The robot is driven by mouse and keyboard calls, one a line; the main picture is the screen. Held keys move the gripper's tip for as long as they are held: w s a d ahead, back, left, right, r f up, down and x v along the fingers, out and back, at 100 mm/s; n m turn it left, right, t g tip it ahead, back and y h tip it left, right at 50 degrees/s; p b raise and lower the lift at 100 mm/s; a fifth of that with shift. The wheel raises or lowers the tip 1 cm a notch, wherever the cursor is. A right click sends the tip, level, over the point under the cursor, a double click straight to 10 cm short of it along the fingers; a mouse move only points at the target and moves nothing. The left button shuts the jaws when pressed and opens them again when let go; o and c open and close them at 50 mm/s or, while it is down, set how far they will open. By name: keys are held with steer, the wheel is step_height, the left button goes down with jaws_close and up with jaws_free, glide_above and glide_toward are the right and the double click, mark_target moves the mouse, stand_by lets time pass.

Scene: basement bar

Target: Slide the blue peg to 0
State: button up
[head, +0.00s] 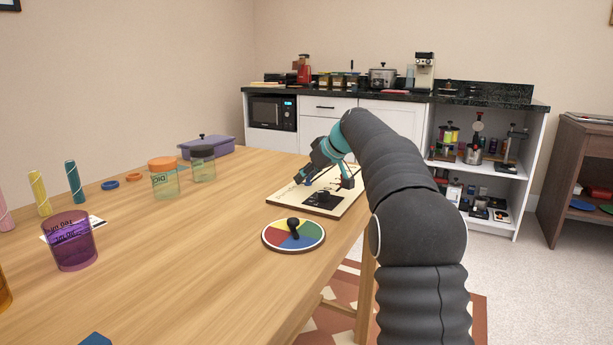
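A cream board (353,198) with a dark border lies near the right edge of the wooden table. A dark block (323,199) sits on its front part. My gripper (305,178), dark with teal parts above it, reaches down over the back left part of the board. Its fingers are small and partly merge with dark parts behind them, so I cannot tell whether they are open or shut, or touching anything. I cannot make out the blue peg or the 0 mark; the arm and gripper cover part of the board.
A round colored disc (275,235) with a black knob lies in front of the board. Two lidded jars (164,182) (203,168), a purple cup (70,245) and a purple lidded dish (222,145) stand to the left. The table's middle is clear.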

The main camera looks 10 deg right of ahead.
steer(key=shift+d, duration=0.15)
steer(key=shift+s+d+r, duration=0.1)
steer(key=shift+s+r, duration=0.05)
steer(key=shift+r, duration=0.1)
steer(key=v, duration=1.1)
steer(key=shift+s, duration=0.15)
steer(key=shift+r, duration=0.1)
